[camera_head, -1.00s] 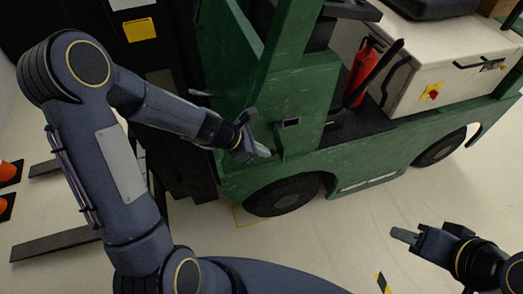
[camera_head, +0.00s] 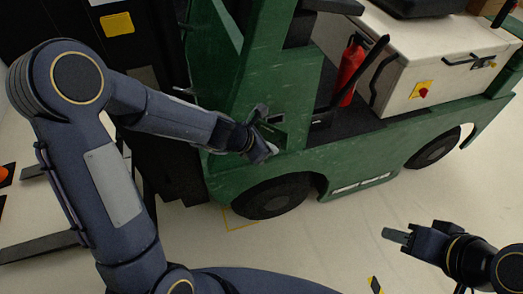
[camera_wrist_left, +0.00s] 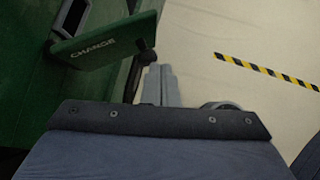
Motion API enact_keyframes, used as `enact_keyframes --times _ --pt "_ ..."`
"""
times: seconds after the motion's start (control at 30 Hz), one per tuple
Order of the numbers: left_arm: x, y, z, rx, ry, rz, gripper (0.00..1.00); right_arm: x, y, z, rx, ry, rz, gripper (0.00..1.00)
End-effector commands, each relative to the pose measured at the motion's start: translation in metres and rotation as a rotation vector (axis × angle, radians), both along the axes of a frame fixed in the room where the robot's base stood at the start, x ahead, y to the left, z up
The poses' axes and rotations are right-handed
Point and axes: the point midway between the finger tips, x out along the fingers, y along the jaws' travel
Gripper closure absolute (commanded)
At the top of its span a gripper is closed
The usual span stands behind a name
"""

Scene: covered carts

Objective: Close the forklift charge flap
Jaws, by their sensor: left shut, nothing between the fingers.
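The green forklift (camera_head: 235,165) stands across the head view. Its charge flap (camera_wrist_left: 105,42), lettered on its face, sticks out from the green body beside a dark recess (camera_wrist_left: 74,16) in the left wrist view. The flap stands open. My left gripper (camera_head: 268,150) is shut and empty at the forklift's side above the front wheel. In the left wrist view its fingers (camera_wrist_left: 160,86) are together, just right of and below the flap's outer end. I cannot tell whether they touch it. My right gripper (camera_head: 395,236) is over the floor, away from the forklift; its jaw opening is unclear.
A red extinguisher (camera_head: 350,72) and a white box (camera_head: 430,65) are on the forklift. The front wheel (camera_head: 272,197) is below my left gripper. Black-and-yellow tape (camera_wrist_left: 265,70) marks the floor. Open floor (camera_head: 340,235) lies between the forklift and my right gripper.

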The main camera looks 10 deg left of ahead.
Motion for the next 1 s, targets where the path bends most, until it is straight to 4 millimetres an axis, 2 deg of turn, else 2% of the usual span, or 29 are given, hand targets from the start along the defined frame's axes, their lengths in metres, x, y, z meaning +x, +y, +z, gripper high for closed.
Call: enact_keyframes --times 0.37,1.0 --pt "0.007 -0.012 0.000 0.000 -0.002 -0.003 1.00 0.000 0.000 -0.009 0.000 0.000 0.000 0.64" --pt "0.018 -0.025 -0.001 0.001 -0.002 0.300 1.00 0.000 0.000 -0.025 0.000 0.000 0.000 0.64"
